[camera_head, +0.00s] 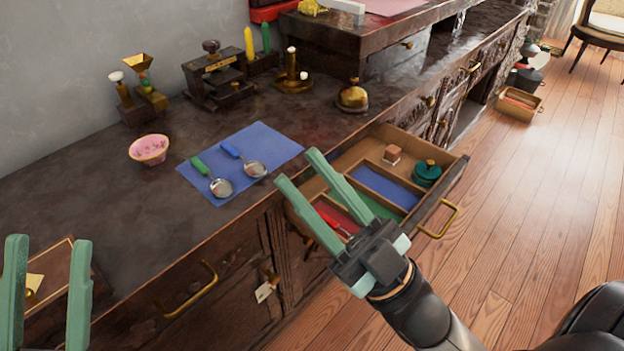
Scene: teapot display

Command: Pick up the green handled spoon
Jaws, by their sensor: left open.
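The green-handled spoon (202,168) lies on a blue mat (278,142) on the dark counter, its silver bowl toward the front. A blue-handled spoon (232,151) lies beside it on the right. My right gripper (298,167) is open and empty, over the counter's front edge by the open drawer, right of both spoons. My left gripper (49,241) is open at the bottom left, its two green fingers well apart, away from the mat.
The open drawer (452,190) has compartments with a red-handled utensil (333,222), a teal pot (427,173) and a small brown block (391,154). A pink bowl (149,150) stands left of the mat. A brass bell (352,96) and a candle holder (292,80) stand behind.

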